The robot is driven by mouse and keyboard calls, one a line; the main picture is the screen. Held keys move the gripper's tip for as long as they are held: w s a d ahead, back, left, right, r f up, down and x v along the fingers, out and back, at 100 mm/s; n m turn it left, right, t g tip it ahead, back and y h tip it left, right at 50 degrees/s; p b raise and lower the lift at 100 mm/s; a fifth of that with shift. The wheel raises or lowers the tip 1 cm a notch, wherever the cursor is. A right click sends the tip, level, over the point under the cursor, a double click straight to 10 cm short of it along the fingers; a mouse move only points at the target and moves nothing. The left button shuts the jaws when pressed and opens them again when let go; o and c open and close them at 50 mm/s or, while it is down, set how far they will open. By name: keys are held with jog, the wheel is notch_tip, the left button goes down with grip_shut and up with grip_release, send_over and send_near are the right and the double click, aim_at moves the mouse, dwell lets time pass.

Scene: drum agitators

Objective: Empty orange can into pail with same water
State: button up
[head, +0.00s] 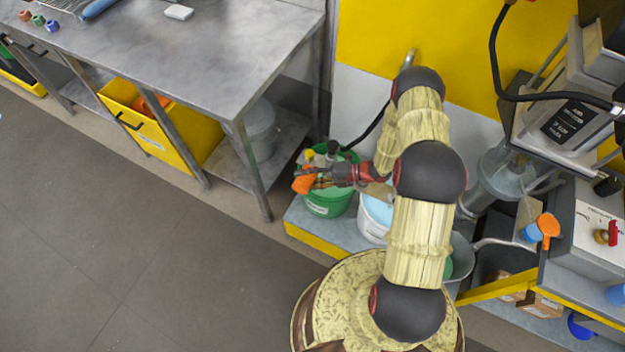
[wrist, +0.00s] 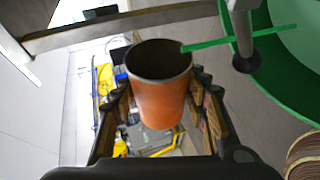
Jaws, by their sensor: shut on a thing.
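My gripper (head: 314,178) is shut on an orange can (head: 302,185). In the wrist view the can (wrist: 160,100) sits between both fingers, its mouth toward the camera's top. The inside of the can looks dark, so its water colour cannot be told. A green pail (head: 328,206) stands just below and right of the can in the head view. Its curved green wall (wrist: 262,85) shows at upper right in the wrist view, with pale green inside. A white pail (head: 371,232) with light blue contents stands right of it, partly hidden by my arm.
A grey metal table (head: 215,70) stands at left, with a yellow bin (head: 190,135) and a grey bucket (head: 262,130) below. A grey pail (head: 463,258) shows behind my arm. A small orange cup (head: 548,226) is at right. The floor at left is clear.

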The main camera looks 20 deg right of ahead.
jog(key=shift+s+a+f+n+h, duration=0.25)
jog(key=shift+f+n+h, duration=0.2)
jog(key=shift+n, duration=0.25)
jog(key=f+n+h, duration=0.1)
jog(key=s+a+f+n+t+b, duration=0.1)
jog(key=shift+f+t+h, duration=0.3)
jog(key=shift+h, duration=0.05)
jog(key=shift+f+n+t+h, duration=0.2)
jog(key=shift+n+t+h, duration=0.5)
jog(key=shift+n, duration=0.4)
jog(key=s+a+f+n+t+h+b, duration=0.3)
jog(key=f+n+b, duration=0.2)
jog(key=b, duration=0.3)
jog(key=shift+s+f+n+t+b, duration=0.15)
jog(key=shift+f+n+t+b, duration=0.2)
jog(key=shift+f, duration=0.55)
